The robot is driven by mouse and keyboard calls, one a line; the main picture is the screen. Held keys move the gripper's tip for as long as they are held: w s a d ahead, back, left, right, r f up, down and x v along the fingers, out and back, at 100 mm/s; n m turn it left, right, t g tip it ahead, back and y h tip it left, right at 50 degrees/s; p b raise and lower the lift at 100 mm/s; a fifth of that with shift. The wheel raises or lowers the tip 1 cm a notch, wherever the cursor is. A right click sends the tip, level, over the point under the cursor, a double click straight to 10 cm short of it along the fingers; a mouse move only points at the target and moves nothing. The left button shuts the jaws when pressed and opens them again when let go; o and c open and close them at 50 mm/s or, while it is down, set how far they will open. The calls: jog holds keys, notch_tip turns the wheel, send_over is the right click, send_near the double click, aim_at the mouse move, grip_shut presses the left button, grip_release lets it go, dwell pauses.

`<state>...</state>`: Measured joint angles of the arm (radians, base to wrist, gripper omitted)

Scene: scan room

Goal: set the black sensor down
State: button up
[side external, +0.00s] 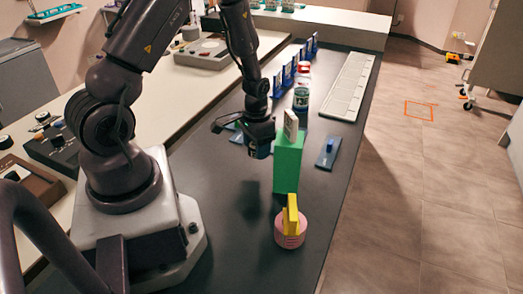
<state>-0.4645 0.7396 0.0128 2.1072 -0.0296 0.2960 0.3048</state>
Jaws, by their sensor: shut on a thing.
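My gripper (252,140) hangs above the dark table (225,240), left of the green block. It is shut on a small dark object, which I take to be the black sensor (260,151). Only its lower part shows below the fingers, with a bluish tint; the rest is hidden. A dark shadow lies on the table below, and the sensor appears to be held clear of the surface.
A tall green block (288,165) with a pale piece (290,124) on top stands close right of my gripper. A pink round base (290,233) with a yellow upright (291,214) is nearer.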

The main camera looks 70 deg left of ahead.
aim_at(257, 165)
jog(key=shift+f, duration=1.85)
jog(key=shift+f, duration=0.15)
jog(key=o, duration=1)
jog(key=shift+c, duration=0.2)
notch_tip(257, 165, up, 11)
jog(key=shift+r, duration=0.1)
jog(key=shift+o, duration=0.5)
jog(key=shift+r, duration=0.6)
